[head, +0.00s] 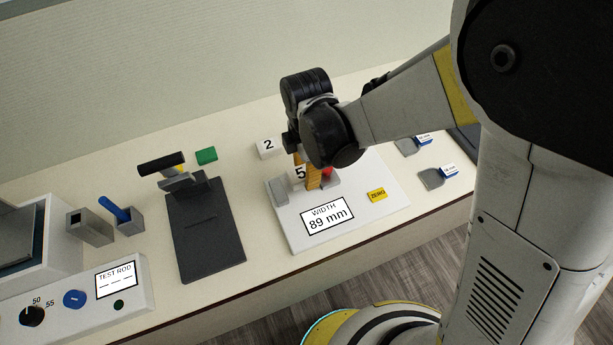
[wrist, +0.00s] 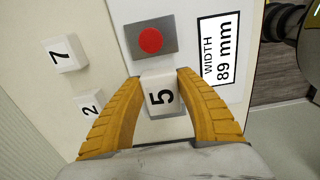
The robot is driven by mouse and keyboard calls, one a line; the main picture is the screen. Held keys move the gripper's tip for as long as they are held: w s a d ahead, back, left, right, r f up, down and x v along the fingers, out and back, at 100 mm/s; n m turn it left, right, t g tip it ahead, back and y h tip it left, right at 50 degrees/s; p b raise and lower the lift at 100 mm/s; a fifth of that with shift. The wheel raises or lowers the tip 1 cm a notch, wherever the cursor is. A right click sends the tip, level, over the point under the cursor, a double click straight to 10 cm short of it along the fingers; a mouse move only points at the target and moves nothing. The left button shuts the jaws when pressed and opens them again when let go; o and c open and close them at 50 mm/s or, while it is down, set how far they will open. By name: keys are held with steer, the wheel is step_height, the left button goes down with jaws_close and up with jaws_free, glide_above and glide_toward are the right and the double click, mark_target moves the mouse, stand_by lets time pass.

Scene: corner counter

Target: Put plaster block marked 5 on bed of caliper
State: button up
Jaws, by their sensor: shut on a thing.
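The white plaster block marked 5 (head: 299,173) is between the orange fingers of my gripper (head: 312,178), over the caliper's white base (head: 385,213). In the wrist view, the block (wrist: 161,97) has a finger on each side, and the gripper (wrist: 161,76) is shut on it. A grey caliper part with a red round spot (wrist: 150,40) lies just beyond the block. The caliper display (head: 327,217) reads WIDTH 89 mm. My gripper hides part of the caliper in the head view, and I cannot tell whether the block touches the bed.
Block 2 (head: 267,147) stands behind the caliper; block 7 (wrist: 65,54) shows in the wrist view. A yellow ZERO button (head: 377,195) is on the caliper base. A dark stand (head: 206,235) is at left, and grey-bladed tools (head: 432,178) lie at right.

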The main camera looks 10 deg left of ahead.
steer(key=shift+f+b, duration=0.35)
steer(key=shift+f, duration=1.05)
steer(key=shift+f, duration=0.15)
steer(key=o, duration=1.3)
step_height(320, 180, up, 13)
steer(key=p, duration=0.3)
steer(key=shift+f+p, duration=0.2)
steer(key=shift+p, duration=0.15)
